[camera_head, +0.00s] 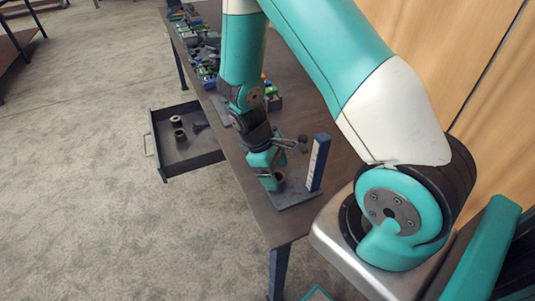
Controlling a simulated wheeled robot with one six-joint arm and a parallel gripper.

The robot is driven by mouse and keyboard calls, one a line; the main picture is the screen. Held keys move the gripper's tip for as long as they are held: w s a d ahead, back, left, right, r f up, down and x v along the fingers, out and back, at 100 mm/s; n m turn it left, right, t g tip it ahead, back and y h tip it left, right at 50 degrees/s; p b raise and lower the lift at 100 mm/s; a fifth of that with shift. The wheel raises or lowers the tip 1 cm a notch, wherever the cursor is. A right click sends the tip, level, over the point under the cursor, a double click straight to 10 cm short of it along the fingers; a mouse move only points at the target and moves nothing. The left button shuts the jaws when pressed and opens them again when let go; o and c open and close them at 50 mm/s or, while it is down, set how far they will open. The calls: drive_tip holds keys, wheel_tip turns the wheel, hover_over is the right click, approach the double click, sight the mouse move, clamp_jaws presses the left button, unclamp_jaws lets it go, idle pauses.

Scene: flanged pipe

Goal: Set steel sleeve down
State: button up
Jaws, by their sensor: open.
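My gripper (272,182) points down over a flat grey plate (297,196) near the table's front corner. Its jaws are open. A small dark round part (280,178), perhaps the steel sleeve, shows at the fingertips, low over the plate. The gripper covers much of it, so I cannot tell if it touches the fingers or rests on the plate. An upright blue and white post (318,163) stands at the plate's right side.
An open drawer (190,158) sticks out left of the table (262,208) and holds a few small round parts (178,128). Bins with mixed parts (207,58) line the far table. Carpet at left is clear.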

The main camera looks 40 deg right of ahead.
drive_tip(key=b+v, duration=0.1)
drive_tip(key=v, duration=0.8)
drive_tip(key=s+a+r+n+t+y, duration=0.1)
drive_tip(key=s+a+r+t+y, duration=0.3)
drive_tip(key=s+a+r, duration=1)
drive_tip(key=a+r+y, duration=0.2)
drive_tip(key=a+r, duration=0.1)
drive_tip(key=shift+r, duration=0.4)
